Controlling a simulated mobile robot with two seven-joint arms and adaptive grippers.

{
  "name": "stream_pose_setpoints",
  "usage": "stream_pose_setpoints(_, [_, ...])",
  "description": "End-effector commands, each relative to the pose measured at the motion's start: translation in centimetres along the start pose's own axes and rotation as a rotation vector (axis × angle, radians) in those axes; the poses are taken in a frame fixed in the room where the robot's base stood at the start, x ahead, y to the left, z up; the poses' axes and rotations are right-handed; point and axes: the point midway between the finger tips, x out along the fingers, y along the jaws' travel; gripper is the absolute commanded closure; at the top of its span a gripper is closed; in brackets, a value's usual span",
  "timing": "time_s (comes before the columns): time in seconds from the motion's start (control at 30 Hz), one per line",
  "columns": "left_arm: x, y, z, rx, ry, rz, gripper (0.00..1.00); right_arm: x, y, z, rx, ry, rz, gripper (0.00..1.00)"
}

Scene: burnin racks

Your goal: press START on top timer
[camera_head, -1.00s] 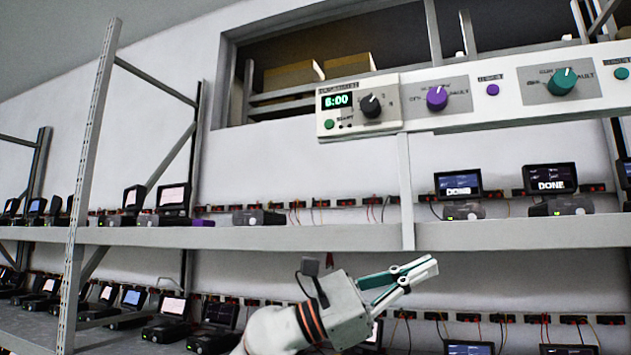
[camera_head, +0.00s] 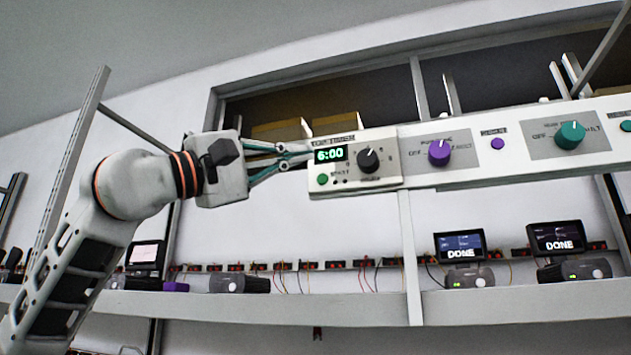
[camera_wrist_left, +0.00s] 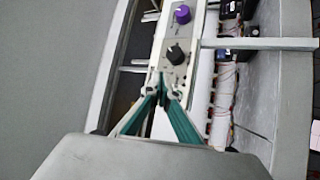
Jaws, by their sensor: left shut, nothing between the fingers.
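The top timer (camera_head: 378,179) is a white box at the left end of the white control panel. Its green display (camera_head: 329,155) reads 6:00. A round green START button (camera_head: 322,179) sits below the display, and a black knob (camera_head: 368,160) is to the right. My left gripper (camera_head: 300,156) is shut and empty, its tips close to the timer's upper left edge, above and left of the button. Whether the tips touch the box is unclear. In the left wrist view the fingertips (camera_wrist_left: 162,88) overlap the timer's end and hide the button; the black knob (camera_wrist_left: 176,54) shows beyond. My right gripper is not in view.
The panel (camera_head: 480,160) continues right with a purple knob (camera_head: 439,152) and a teal knob (camera_head: 569,135). A shelf (camera_head: 330,309) below carries devices, two with screens reading DONE (camera_head: 463,246). A grey upright (camera_head: 409,260) runs beneath the panel. Open wall lies below the gripper.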

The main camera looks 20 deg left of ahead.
Motion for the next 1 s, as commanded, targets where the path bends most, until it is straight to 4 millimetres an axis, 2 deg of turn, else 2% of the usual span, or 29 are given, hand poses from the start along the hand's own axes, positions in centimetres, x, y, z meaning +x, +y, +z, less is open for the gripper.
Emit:
stream_pose_setpoints(0.47, [0.1, 0.2, -0.2, 0.008, 0.005, 0.001, 1.0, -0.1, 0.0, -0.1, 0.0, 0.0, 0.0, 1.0])
stream_pose_setpoints(0.67, [1.4, -0.7, -1.1, 0.005, 0.005, 0.0, 1.0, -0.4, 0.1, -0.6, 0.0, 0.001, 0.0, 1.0])
stream_pose_setpoints(1.0, [4.5, -2.8, -3.5, 0.005, 0.005, 0.0, 1.0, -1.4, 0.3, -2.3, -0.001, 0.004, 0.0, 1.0])
